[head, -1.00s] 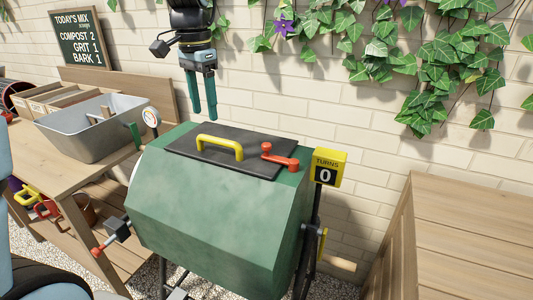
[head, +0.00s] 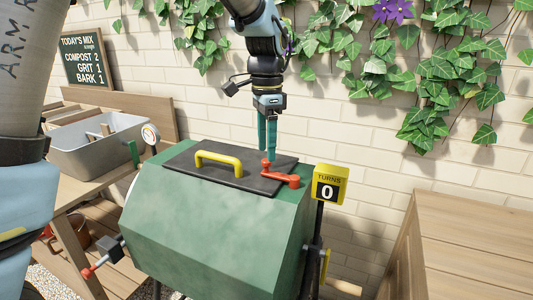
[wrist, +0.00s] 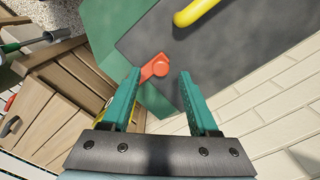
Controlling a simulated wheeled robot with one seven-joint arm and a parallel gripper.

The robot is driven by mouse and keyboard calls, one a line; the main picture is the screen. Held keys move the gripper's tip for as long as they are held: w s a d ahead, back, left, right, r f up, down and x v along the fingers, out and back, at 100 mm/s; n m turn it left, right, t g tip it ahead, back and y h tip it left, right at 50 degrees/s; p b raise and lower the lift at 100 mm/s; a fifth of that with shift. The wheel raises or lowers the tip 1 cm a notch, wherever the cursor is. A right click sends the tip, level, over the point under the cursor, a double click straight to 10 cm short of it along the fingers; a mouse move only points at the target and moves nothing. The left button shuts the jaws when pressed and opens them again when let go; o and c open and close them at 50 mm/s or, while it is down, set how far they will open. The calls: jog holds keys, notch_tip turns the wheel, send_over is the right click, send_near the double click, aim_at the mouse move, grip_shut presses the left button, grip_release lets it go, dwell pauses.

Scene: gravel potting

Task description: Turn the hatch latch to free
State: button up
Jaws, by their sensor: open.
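The red hatch latch (head: 281,176) sits at the right end of the dark hatch (head: 226,171) on top of the green drum (head: 210,220). Its arm points right and slightly toward the front, past the hatch edge. My gripper (head: 267,155) points down over the latch's pivot end, with its teal fingers apart and empty. In the wrist view, the latch (wrist: 156,67) shows beyond and between the open fingertips (wrist: 158,73). I cannot tell whether the fingers touch it. The yellow hatch handle (head: 219,160) stands left of the latch.
A yellow turns counter (head: 328,184) reading 0 stands just right of the drum. A wooden bench (head: 85,180) with a grey metal tub (head: 97,145) is at left. A wooden surface (head: 475,225) lies at right. The brick wall (head: 390,140) with ivy is behind.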

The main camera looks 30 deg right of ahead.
aim_at(280, 173)
jog(key=shift+f, duration=1.4)
jog(key=shift+c, duration=0.2)
grip_shut()
